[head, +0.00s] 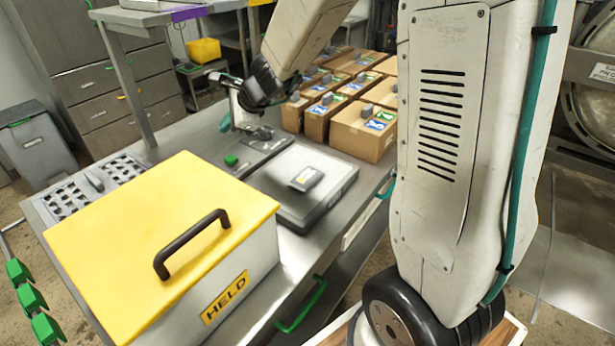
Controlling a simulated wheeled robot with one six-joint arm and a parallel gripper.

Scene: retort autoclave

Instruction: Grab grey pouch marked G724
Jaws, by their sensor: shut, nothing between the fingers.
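A small grey pouch-like item (306,178) with a pale top lies on the flat grey scale-like plate (332,196) in the middle of the bench. More small grey items stand on the cardboard boxes, one on the near box (367,110) and one further left (327,98). Another grey item (95,180) sits at the slotted metal rack. No marking is readable, so I cannot tell which is G724. My gripper (256,131) is shut and empty, behind and left of the plate, apart from the item on it. Its fingertips are small and partly unclear.
A yellow-lidded box marked HELD (160,250) with a black handle fills the bench's near left. Several cardboard boxes (350,137) stand at the back right. A green button (231,160) sits left of the plate. My arm's large white link blocks the right side.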

